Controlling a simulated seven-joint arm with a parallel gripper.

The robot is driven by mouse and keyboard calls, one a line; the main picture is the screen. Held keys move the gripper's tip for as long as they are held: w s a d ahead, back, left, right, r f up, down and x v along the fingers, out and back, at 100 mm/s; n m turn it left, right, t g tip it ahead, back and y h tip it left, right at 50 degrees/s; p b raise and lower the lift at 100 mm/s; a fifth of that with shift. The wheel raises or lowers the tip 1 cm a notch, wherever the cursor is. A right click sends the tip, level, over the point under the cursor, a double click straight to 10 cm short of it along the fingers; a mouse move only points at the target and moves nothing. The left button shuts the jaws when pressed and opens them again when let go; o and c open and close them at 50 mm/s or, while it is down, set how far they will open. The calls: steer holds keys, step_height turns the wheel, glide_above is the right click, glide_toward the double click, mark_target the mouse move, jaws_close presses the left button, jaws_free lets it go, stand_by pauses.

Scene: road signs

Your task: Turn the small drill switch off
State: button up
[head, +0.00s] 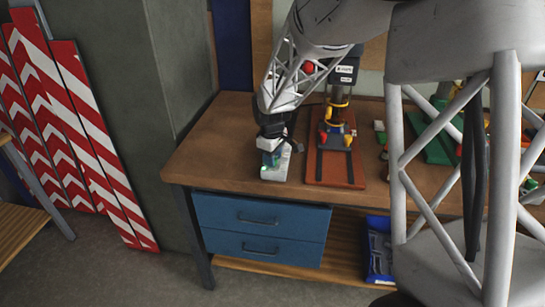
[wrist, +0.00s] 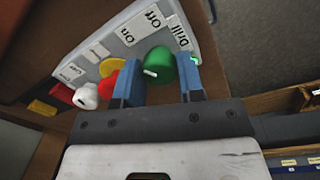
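The small drill switch is a green round knob (wrist: 160,66) with a white pointer mark, on a grey panel (wrist: 125,50) labelled Drill, On and Off. In the wrist view the mark lies on the knob's left side. My gripper (wrist: 160,80) has its two blue fingers on either side of the knob, close to it. I cannot tell whether they press on it. In the head view my gripper (head: 271,148) is over the pale control box (head: 275,172) at the table's front, and the knob is hidden.
A white knob (wrist: 87,96), a red knob (wrist: 107,68) and yellow parts are on or beside the panel. A drill stand (head: 340,110) on a red-brown base (head: 336,172) is close on the right. Blue drawers (head: 260,228) are below. The tabletop left of the box is clear.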

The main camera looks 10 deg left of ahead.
steer(key=shift+c, duration=0.5)
steer(key=shift+m, duration=0.4)
steer(key=m, duration=1.1)
steer(key=shift+w, duration=0.1)
steer(key=shift+g, duration=0.3)
steer(key=o, duration=0.6)
steer(key=shift+o, duration=0.2)
steer(key=shift+r, duration=0.1)
steer(key=shift+a+r, duration=0.15)
steer(key=shift+r, duration=3.7)
